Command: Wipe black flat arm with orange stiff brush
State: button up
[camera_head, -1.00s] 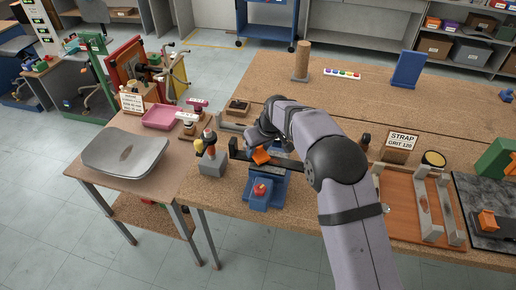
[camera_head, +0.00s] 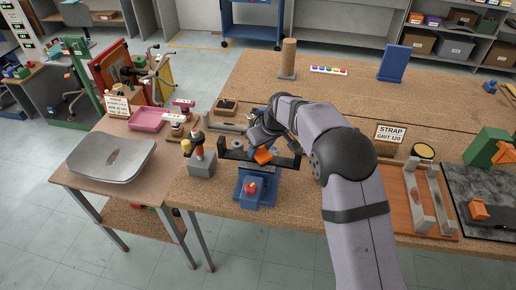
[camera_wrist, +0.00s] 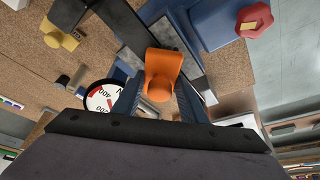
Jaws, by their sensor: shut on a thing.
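My gripper (camera_head: 262,149) is shut on the orange brush (camera_head: 263,156). In the wrist view the brush (camera_wrist: 164,66) sits between my blue fingers (camera_wrist: 160,92). The black flat arm (camera_head: 235,155) is a long dark bar with upturned ends, lying across a blue vise (camera_head: 252,185) with a red knob. In the wrist view the black flat arm (camera_wrist: 122,22) runs diagonally behind the brush. The brush is over the middle of the bar. Its bristles are hidden, so I cannot tell whether they touch the bar.
Left of the vise stands a grey block holding tools (camera_head: 201,166). A round gauge (camera_wrist: 100,96) is close beside my gripper in the wrist view. A grey seat shell (camera_head: 112,158) lies on the left bench. An orange-brown tray (camera_head: 428,210) with metal brackets is at right. The back benchtop is mostly clear.

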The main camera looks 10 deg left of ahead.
jog(key=shift+d+f+b, duration=0.15)
jog(key=shift+d+b, duration=0.65)
jog(key=shift+d, duration=1.2)
jog(key=shift+a, duration=0.1)
jog(key=shift+a+p, duration=0.75)
jog(key=shift+a, duration=1.25)
jog(key=shift+a, duration=0.15)
jog(key=shift+a+p, duration=0.3)
jog(key=shift+a, duration=0.2)
jog(key=shift+a+p, duration=0.4)
jog(key=shift+a, duration=1)
notch_tip(320, 180, up, 6)
jog(key=p, duration=0.4)
